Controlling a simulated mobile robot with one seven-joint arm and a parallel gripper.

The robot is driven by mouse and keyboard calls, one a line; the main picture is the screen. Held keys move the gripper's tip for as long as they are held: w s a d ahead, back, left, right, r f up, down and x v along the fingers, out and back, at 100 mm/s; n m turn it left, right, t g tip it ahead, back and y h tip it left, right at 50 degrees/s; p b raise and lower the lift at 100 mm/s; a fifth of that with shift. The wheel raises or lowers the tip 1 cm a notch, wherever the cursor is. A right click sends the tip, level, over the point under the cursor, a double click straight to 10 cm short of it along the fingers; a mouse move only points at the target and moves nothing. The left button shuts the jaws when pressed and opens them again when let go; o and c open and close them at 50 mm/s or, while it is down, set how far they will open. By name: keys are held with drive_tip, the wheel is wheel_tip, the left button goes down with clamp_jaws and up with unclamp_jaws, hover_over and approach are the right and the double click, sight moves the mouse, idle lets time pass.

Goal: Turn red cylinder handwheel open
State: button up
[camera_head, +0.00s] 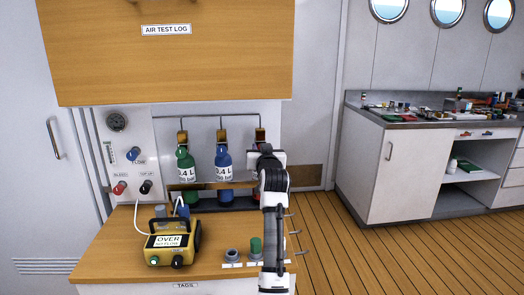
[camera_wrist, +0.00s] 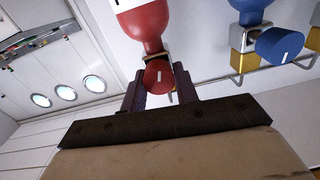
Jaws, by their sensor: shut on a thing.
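In the wrist view, which is upside down, the red cylinder (camera_wrist: 142,22) has a round red handwheel (camera_wrist: 158,75) with a white mark on its face. My gripper (camera_wrist: 157,88) is shut on this handwheel, one dark finger on each side.
The green cylinder (camera_head: 186,166) and blue cylinder (camera_head: 223,163) stand to the left. The blue handwheel (camera_wrist: 280,45) is close by in the wrist view. A yellow device (camera_head: 172,242) and a green-topped piece (camera_head: 255,246) are on the wooden bench (camera_head: 120,250).

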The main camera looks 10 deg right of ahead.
drive_tip(key=shift+f, duration=0.15)
drive_tip(key=o, duration=1)
drive_tip(key=shift+c, duration=0.2)
drive_tip(key=s+b, duration=0.3)
drive_tip(key=s, duration=1.1)
